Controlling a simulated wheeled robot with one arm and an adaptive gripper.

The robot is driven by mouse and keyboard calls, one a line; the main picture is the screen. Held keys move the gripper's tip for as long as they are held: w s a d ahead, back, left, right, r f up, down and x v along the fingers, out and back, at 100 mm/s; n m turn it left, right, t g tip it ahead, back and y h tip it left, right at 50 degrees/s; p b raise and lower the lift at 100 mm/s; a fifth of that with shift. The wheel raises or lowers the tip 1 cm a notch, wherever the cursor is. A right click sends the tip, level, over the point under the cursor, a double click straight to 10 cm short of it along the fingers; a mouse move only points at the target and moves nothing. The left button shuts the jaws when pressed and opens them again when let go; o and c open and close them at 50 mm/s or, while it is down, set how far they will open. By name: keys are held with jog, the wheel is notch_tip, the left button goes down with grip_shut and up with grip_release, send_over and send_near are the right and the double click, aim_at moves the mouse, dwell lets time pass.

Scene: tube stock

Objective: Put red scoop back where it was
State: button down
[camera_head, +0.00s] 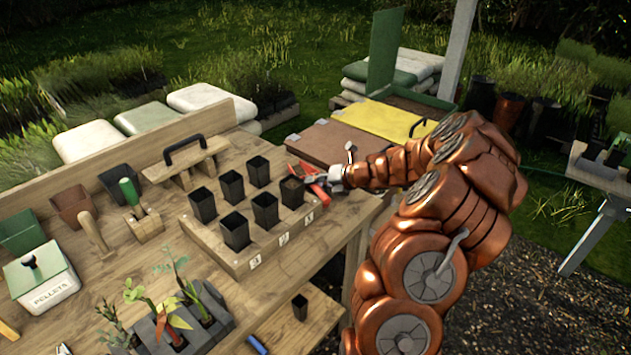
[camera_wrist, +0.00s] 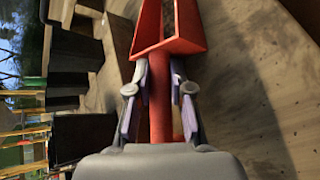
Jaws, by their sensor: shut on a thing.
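The red scoop (camera_head: 319,189) is at the right end of the wooden pot block, close beside the rightmost black pot. My gripper (camera_head: 331,174) is shut on its handle. In the wrist view the red scoop (camera_wrist: 190,38) points away from me, its handle between the two fingers of my gripper (camera_wrist: 160,90). A dark, grainy patch shows inside the scoop's bowl; I cannot tell whether it is soil or shadow. Whether the scoop touches the pot or the bench is unclear.
The pot block (camera_head: 232,262) holds several black pots in two rows. Seedlings in a grey tray (camera_head: 215,322) stand in front. A pellets tub (camera_head: 42,283) is at left.

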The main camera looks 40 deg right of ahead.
jog(key=shift+f, duration=0.1)
jog(key=c, duration=1)
grip_release()
jog(key=shift+o, duration=0.2)
jog(key=v, duration=1.2)
